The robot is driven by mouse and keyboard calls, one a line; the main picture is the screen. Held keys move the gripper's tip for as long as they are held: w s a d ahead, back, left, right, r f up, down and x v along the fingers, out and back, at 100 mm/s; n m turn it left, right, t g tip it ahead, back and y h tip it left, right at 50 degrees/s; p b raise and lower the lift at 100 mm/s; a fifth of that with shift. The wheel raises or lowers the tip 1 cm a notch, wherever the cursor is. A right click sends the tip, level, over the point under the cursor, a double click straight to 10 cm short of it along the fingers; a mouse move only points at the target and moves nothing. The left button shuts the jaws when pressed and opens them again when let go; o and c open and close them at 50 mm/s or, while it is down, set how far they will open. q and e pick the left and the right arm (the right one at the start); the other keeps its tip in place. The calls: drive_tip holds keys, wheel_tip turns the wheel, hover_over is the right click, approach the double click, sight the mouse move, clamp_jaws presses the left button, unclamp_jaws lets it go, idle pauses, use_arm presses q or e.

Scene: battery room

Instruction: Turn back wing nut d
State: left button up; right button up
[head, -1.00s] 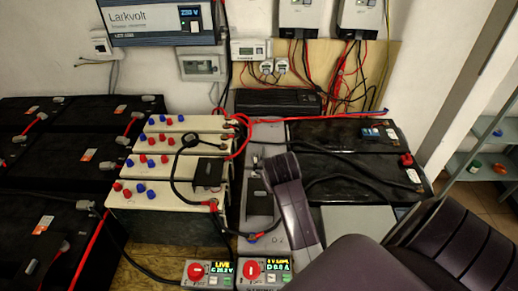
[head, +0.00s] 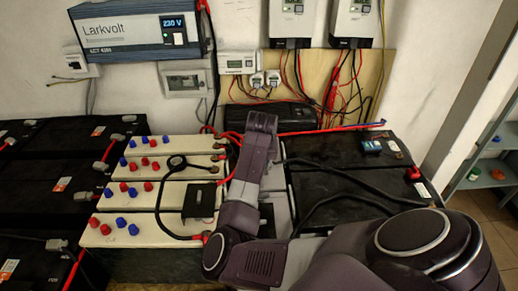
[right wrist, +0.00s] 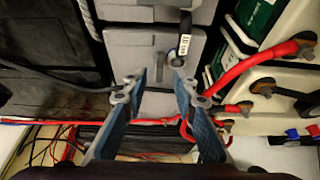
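My right gripper (right wrist: 160,82) is open and empty in the right wrist view, its two fingers hanging over the grey battery row (right wrist: 165,58). I cannot read which is d. In the head view my right gripper (head: 263,122) is over the far end of the grey row. My left gripper is out of view.
Cream-topped batteries (head: 145,195) with red and blue caps stand left of my right arm. Black batteries (head: 335,180) with a thick black cable stand right of it. A black box (head: 270,116) and wired wall board (head: 330,85) are close behind the gripper.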

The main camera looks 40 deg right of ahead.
drive_tip(key=x, duration=0.4)
clamp_jaws()
